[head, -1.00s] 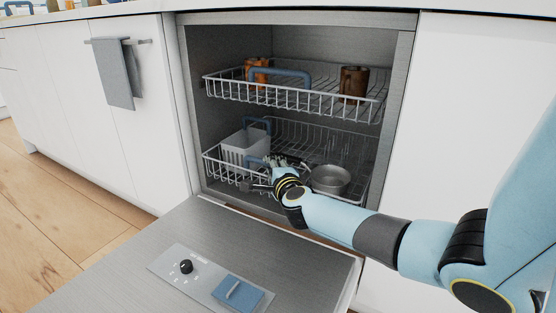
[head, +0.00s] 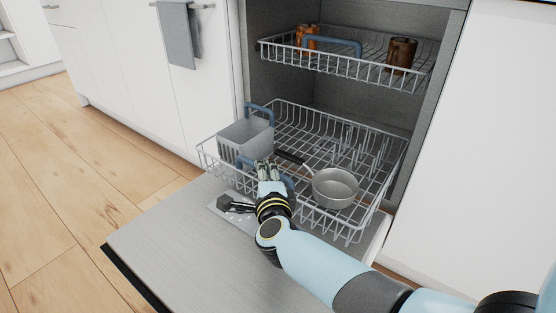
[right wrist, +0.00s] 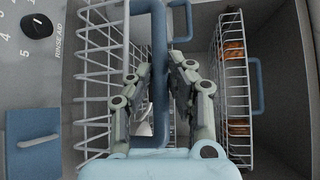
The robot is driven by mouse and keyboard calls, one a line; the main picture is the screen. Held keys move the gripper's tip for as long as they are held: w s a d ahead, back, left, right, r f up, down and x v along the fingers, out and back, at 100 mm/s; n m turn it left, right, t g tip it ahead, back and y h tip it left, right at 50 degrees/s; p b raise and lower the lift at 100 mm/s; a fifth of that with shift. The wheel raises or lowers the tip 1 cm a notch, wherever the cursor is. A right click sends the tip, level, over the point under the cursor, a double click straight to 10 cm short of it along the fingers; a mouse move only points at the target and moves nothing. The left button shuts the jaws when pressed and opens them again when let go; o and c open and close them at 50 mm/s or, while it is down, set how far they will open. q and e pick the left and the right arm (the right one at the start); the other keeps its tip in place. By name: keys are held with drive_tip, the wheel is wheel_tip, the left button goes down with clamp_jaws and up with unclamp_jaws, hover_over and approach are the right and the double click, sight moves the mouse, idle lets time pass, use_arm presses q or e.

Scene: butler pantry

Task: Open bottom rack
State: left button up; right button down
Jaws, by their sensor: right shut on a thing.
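The bottom rack (head: 392,143), a grey wire basket, stands well out of the dishwasher, over the lowered door. Its front carries a blue handle (head: 287,182), which shows as a long blue bar (right wrist: 159,40) in the right wrist view. My right gripper (head: 268,172) is at the rack's front, with its fingers on either side of this bar and shut on it; they also show in the right wrist view (right wrist: 161,72). The fingers and wrist hide the middle of the handle in the head view. My left gripper is not in view.
The bottom rack holds a grey cutlery basket (head: 240,140) and a metal pan (head: 334,188). The upper rack (head: 345,68) sits above with brown mugs (head: 401,52). The lowered door (head: 170,240) lies beneath the rack. A towel (head: 178,35) hangs at left; the wooden floor there is clear.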

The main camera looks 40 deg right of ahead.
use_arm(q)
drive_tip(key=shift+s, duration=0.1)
use_arm(e)
drive_tip(key=shift+s+a, duration=0.3)
drive_tip(key=shift+a, duration=0.6)
drive_tip(key=shift+s+a, duration=0.25)
drive_tip(key=shift+a, duration=0.6)
drive_tip(key=c, duration=1.5)
unclamp_jaws()
drive_tip(key=shift+c, duration=0.2)
